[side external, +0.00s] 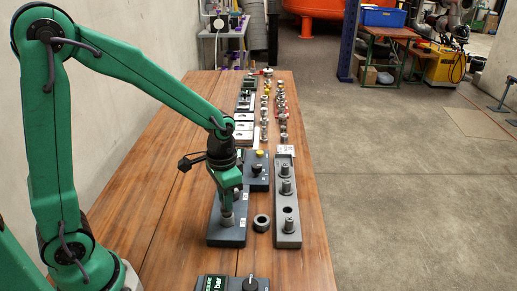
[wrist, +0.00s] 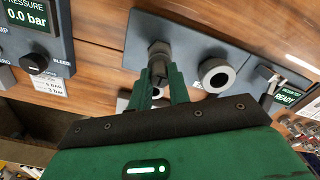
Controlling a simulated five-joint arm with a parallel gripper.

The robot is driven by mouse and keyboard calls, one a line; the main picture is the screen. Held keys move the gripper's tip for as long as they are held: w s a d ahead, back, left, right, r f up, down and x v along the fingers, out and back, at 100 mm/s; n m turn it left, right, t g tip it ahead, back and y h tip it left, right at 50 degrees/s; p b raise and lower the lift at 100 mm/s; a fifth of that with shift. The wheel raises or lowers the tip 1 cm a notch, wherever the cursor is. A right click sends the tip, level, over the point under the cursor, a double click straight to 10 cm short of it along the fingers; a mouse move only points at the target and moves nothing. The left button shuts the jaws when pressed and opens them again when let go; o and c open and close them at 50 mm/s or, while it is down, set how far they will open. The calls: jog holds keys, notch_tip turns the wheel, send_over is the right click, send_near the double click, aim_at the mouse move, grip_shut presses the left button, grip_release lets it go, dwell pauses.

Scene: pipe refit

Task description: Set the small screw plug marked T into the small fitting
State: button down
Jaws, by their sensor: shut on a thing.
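My gripper (side external: 228,196) points down over the dark grey plate (side external: 228,238) near the middle of the bench. In the wrist view, my gripper's green fingers (wrist: 161,82) are shut on a small dark metal plug (wrist: 158,70). The plug's mark cannot be read. A grey metal fitting (wrist: 158,49) stands on the plate right at the fingertips. The plug lies in line with it; I cannot tell whether they touch. A wider round fitting with a dark bore (wrist: 217,75) sits further along the plate.
A loose-looking ring (side external: 262,222) lies right of the plate. A grey rail (side external: 287,235) with several upright metal pieces stands beyond it. A pressure gauge box (wrist: 38,40) is at the plate's near end, a box with a yellow button (side external: 257,172) behind. Small parts crowd the far bench.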

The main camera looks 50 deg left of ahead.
jog(key=shift+f, duration=0.25)
dwell(0.4)
jog(key=c, duration=1.1)
grip_release()
jog(key=shift+r, duration=0.15)
jog(key=shift+r, duration=3.3)
jog(key=shift+r, duration=0.1)
